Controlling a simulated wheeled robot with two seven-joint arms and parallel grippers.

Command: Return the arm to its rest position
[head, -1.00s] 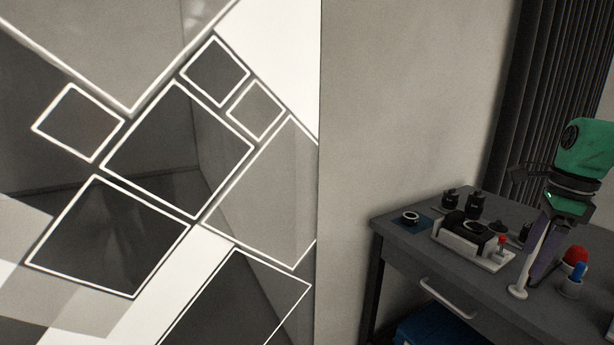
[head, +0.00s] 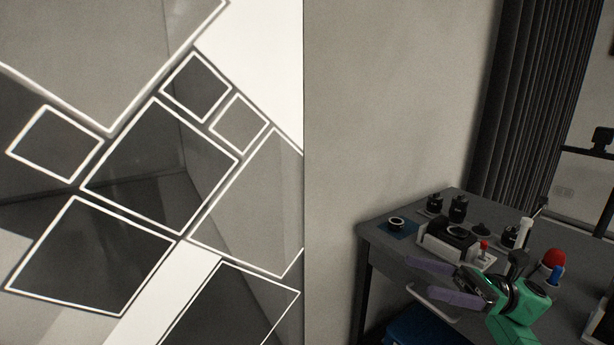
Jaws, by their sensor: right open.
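My right arm is green and shows at the lower right of the head view. Its right gripper (head: 414,276) has two purple fingers pointing left, spread apart with nothing between them. It is in front of the desk (head: 372,234), near the drawer handle, and overlaps part of the desk's front and top in the picture. I cannot tell its exact distance from the desk. My left gripper is out of view.
On the desk are a white device with a black top (head: 432,243), a blue mat (head: 399,231) with a dark ring, black cylinders (head: 457,208), a white upright stick (head: 524,234) and a red ball (head: 554,258). A patterned wall panel (head: 150,165) fills the left.

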